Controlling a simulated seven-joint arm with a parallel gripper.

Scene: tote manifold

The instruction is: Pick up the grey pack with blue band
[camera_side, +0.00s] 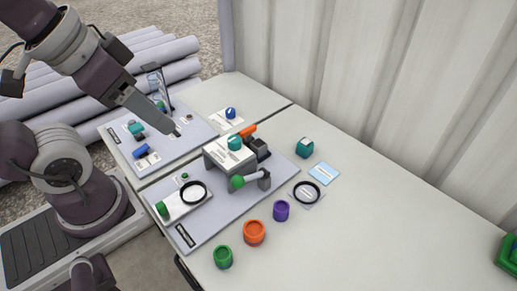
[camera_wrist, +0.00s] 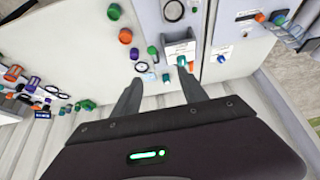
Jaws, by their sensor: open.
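I cannot make out a grey pack with a blue band for certain in either view. Several small mixed items (camera_wrist: 40,95) lie at the left of the wrist view, some with blue parts, too small to tell apart. My gripper (camera_wrist: 158,74) is open and empty, its two fingers spread. In the side view my gripper (camera_side: 176,131) is in the air over the left part of the work table, apart from the objects below. One finger hides part of the other in the side view.
A grey board (camera_side: 205,226) carries a raised white block and a green-ended lever. Green, orange (camera_side: 254,233) and purple (camera_side: 281,211) round pieces stand in front. The table's right part (camera_side: 400,215) is mostly clear, before a ribbed wall.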

